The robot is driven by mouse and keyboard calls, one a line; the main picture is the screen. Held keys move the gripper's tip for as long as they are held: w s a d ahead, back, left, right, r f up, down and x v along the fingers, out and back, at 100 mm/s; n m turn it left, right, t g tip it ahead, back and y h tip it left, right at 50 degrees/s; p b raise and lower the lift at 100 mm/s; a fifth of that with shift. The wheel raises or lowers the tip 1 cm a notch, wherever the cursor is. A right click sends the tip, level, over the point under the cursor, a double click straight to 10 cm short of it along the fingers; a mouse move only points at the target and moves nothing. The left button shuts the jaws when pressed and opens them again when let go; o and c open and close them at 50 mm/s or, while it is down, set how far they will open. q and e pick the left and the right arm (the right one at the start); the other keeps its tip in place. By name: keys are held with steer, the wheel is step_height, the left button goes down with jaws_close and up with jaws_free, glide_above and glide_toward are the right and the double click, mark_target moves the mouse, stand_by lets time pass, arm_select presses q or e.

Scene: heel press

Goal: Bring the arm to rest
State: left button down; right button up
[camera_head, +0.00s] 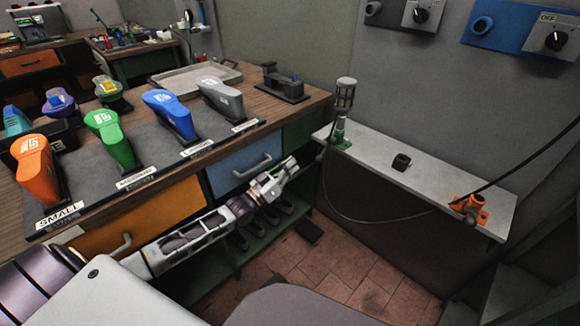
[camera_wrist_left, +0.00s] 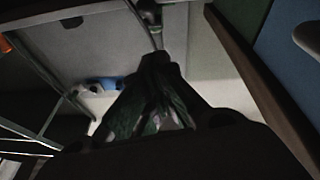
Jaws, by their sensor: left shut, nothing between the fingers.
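My left arm (camera_head: 190,243) reaches in from the lower left of the head view, in front of the workbench drawers. Its gripper (camera_head: 290,166) is shut and empty, near the blue drawer (camera_head: 247,165) and beside the bench's right corner. In the left wrist view the dark fingers (camera_wrist_left: 158,60) come together at the tips with nothing between them. My right gripper is not in view.
The workbench (camera_head: 305,104) carries orange, green, blue and grey heel-shaped pieces on a dark labelled mat. A grey shelf (camera_head: 440,189) to the right holds a small black block (camera_head: 402,162), an orange fixture (camera_head: 468,208) and a cable. Tiled floor (camera_head: 300,262) shows between them.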

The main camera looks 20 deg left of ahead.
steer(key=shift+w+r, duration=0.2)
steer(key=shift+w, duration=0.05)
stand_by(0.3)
